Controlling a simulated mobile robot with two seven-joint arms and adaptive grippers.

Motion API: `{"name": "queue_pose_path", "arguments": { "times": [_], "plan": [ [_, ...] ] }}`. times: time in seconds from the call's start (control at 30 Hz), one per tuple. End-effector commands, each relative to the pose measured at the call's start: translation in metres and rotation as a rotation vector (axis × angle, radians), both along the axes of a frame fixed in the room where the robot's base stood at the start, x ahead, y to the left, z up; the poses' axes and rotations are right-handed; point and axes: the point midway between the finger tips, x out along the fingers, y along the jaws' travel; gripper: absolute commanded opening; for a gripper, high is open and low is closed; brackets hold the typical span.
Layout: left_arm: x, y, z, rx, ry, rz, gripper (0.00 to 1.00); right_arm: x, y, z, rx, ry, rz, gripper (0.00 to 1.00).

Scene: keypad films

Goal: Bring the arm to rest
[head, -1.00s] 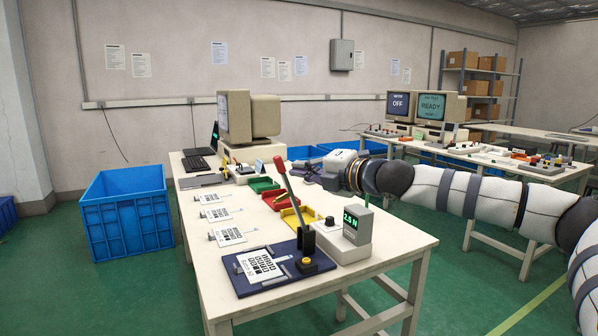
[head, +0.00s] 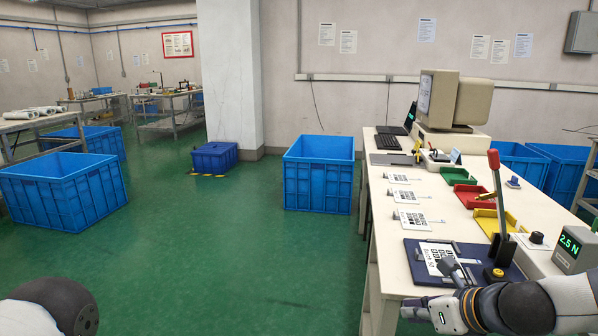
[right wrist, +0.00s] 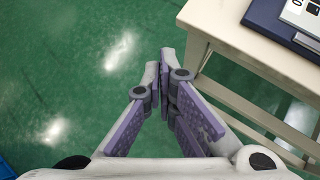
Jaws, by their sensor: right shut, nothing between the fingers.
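My right gripper (head: 412,310) is low at the near left edge of the white table (head: 388,262), with its arm coming in from the right. In the right wrist view its fingers (right wrist: 161,66) are together and empty over the green floor, beside the table corner. A keypad film (head: 434,257) lies on the dark blue press base (head: 420,278), partly hidden behind my gripper and arm. The press lever has a red knob (head: 493,159). My left gripper is out of view; only a dark rounded part of my body shows at lower left.
Several more films (head: 411,195) lie along the table's left side. Green, red (head: 470,196) and yellow (head: 494,223) trays stand behind the press. A display (head: 571,250) reads 2.5 N.

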Motion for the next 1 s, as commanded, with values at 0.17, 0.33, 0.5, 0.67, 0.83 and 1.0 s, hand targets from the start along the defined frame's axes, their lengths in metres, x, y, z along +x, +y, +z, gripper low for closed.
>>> {"name": "queue_pose_path", "arguments": {
  "times": [0.17,0.33,0.5,0.67,0.83,1.0],
  "plan": [
    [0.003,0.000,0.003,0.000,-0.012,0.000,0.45,-0.127,0.055,-0.114,-0.479,0.091,0.684,0.00],
    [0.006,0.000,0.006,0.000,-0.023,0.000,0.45,-0.280,0.058,-0.178,-0.792,0.068,1.533,0.00],
    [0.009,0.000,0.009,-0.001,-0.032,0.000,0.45,-0.400,0.030,-0.185,-0.852,-0.105,2.314,0.00],
    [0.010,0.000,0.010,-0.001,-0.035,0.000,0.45,-0.442,0.013,-0.177,-0.808,-0.246,2.646,0.00],
    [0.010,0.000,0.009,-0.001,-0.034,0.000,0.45,-0.444,0.012,-0.177,-0.803,-0.261,2.671,0.00],
    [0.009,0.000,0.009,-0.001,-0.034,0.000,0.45,-0.443,0.013,-0.177,-0.804,-0.259,2.667,0.00]
  ]
}}
